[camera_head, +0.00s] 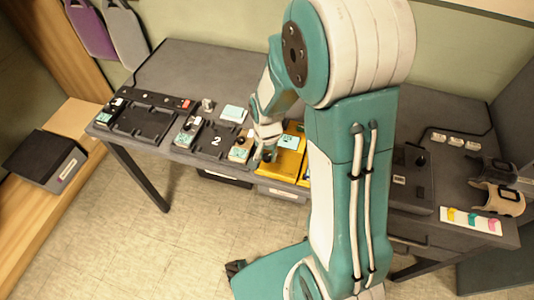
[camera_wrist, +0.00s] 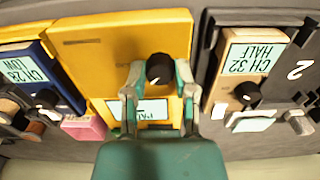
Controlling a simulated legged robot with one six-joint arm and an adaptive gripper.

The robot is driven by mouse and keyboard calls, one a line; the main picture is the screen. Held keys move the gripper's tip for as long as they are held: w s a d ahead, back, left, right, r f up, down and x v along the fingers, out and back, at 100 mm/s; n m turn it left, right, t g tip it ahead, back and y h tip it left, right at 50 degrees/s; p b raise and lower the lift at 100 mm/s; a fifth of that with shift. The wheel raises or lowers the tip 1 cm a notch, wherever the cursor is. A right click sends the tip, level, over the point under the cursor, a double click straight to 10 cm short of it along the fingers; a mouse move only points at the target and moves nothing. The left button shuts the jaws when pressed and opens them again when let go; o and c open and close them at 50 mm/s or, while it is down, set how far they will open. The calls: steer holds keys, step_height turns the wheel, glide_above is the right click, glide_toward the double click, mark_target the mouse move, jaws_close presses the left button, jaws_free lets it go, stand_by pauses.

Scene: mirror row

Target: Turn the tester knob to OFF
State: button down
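A yellow box, likely the tester (camera_head: 287,163), sits on the dark bench and fills the middle of the wrist view (camera_wrist: 95,50). A round black knob (camera_wrist: 160,68) is on it. A pale label (camera_wrist: 135,110) beside the knob is mostly covered by my gripper, so its setting cannot be read. My gripper (camera_wrist: 159,72) is open, with one fingertip on each side of the knob and a small gap showing. In the head view my gripper (camera_head: 263,154) is over the yellow box's left edge; the knob is hard to make out there.
A blue unit (camera_wrist: 40,75) marked CH 28 LOW and a unit marked CH 32 HALF (camera_wrist: 243,60), each with a black knob, flank the yellow box. Black trays (camera_head: 145,120) lie left on the bench. A dark box (camera_head: 410,180) stands right, beyond my arm.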

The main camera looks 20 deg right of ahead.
mark_target(266, 156)
steer(key=shift+n, duration=0.3)
steer(key=n, duration=0.4)
steer(key=shift+n, duration=2.1)
steer(key=shift+c, duration=2.1)
jaws_free()
step_height(266, 156, up, 12)
